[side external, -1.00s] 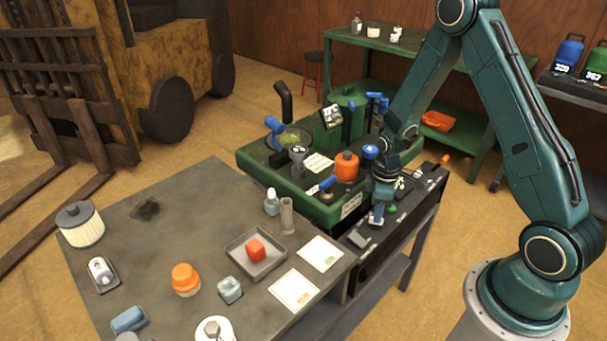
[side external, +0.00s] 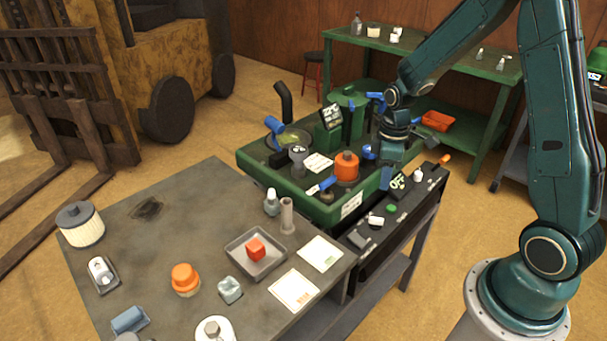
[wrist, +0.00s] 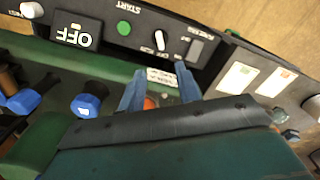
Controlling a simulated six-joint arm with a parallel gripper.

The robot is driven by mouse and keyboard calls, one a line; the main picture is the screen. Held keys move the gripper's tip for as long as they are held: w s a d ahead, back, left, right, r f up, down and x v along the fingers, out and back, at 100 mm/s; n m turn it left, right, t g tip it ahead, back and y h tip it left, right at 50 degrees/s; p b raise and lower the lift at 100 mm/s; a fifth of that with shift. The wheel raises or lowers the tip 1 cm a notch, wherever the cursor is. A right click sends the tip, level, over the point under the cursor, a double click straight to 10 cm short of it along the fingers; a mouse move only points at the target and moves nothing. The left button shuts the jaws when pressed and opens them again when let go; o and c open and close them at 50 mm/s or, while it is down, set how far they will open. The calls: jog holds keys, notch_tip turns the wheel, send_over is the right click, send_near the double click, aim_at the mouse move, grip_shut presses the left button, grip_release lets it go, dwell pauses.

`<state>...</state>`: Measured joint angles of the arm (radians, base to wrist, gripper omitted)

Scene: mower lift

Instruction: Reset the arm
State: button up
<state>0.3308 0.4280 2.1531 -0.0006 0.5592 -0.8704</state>
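My gripper (side external: 386,180) hangs above the edge between the green machine bench and the black control panel (side external: 408,212) in the side view. In the wrist view my gripper's (wrist: 158,75) two blue fingers are apart, with nothing held between them. The panel carries a lit OFF display (wrist: 73,36), a green START button (wrist: 124,28) and an ON/OFF switch (wrist: 160,41). The fingers look clear of the panel controls. The green machine bench (side external: 300,195) stands beside the panel, with an orange-capped part (side external: 346,166) and blue handles on it.
A grey table (side external: 180,235) at front left holds a tray (side external: 270,265) with a red block, cards and several containers. A green workbench (side external: 430,55) stands behind. A yellow forklift (side external: 140,60) is at back left. Open floor lies right of the panel.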

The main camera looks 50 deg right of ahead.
jog(key=shift+r, duration=0.1)
dwell(0.3)
jog(key=s+a+r+m+t, duration=0.1)
jog(key=s+a+r, duration=0.2)
jog(key=r, duration=0.4)
jog(key=s+a+r+m+t, duration=0.2)
jog(key=a+r, duration=0.2)
jog(key=r, duration=0.3)
jog(key=s+a+r+m+t, duration=0.1)
jog(key=s+a+r, duration=0.1)
jog(key=s, duration=0.4)
jog(key=s+a+r+m+t, duration=0.1)
jog(key=s+a+r+m, duration=0.1)
jog(key=s+r, duration=0.3)
jog(key=shift+s+a+t, duration=0.3)
jog(key=shift+s+a, duration=0.2)
jog(key=shift+s, duration=0.1)
